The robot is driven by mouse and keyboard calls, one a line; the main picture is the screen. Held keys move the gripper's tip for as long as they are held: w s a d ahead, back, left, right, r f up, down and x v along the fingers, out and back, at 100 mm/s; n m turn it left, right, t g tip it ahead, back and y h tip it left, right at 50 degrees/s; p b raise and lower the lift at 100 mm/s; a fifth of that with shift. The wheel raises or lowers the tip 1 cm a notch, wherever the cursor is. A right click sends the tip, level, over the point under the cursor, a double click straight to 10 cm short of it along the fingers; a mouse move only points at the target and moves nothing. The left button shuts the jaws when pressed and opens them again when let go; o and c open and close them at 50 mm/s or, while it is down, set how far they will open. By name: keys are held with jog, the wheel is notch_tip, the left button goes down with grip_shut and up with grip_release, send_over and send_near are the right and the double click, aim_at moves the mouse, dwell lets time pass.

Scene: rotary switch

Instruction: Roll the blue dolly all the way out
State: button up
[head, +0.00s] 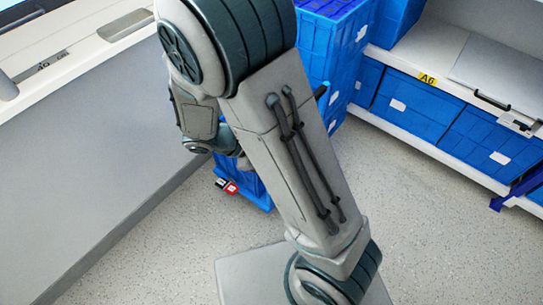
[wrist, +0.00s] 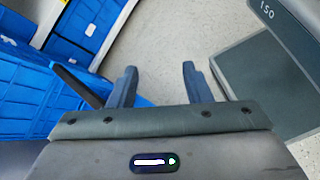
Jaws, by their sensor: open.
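The blue dolly (head: 257,190) shows low behind my arm in the head view, as a blue lower part near the floor. My arm hides much of it. Tall blue crates (head: 325,45) rise behind it; I cannot tell whether they stand on it. In the wrist view my gripper (wrist: 158,75) is open, its two dark fingers apart with only floor seen between them. A dark bar (wrist: 78,86) slants just left of the left finger, beside a blue ribbed surface (wrist: 35,95). I cannot tell whether the bar belongs to the dolly. The head view hides the fingers.
A shelf unit (head: 425,110) with several blue bins stands at the right. A grey counter (head: 90,170) fills the left. Speckled floor (head: 430,225) is clear at the lower right. A small red and white item (head: 228,187) shows by the dolly.

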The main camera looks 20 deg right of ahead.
jog(key=w+a+f+n+t+h+b, duration=0.2)
jog(key=w+a+f+n+t+b, duration=0.25)
jog(key=f, duration=0.45)
jog(key=w+a+f+n+t+h+b, duration=0.2)
jog(key=a+f+n+t+b, duration=0.25)
jog(key=f+n+t, duration=0.45)
jog(key=w+d+g+b, duration=0.2)
jog(key=w+d, duration=0.5)
jog(key=d, duration=0.4)
jog(key=shift+w+d+f+m+b, duration=0.25)
jog(key=shift+w+d+m+b, duration=0.1)
jog(key=shift+b, duration=0.2)
grip_shut()
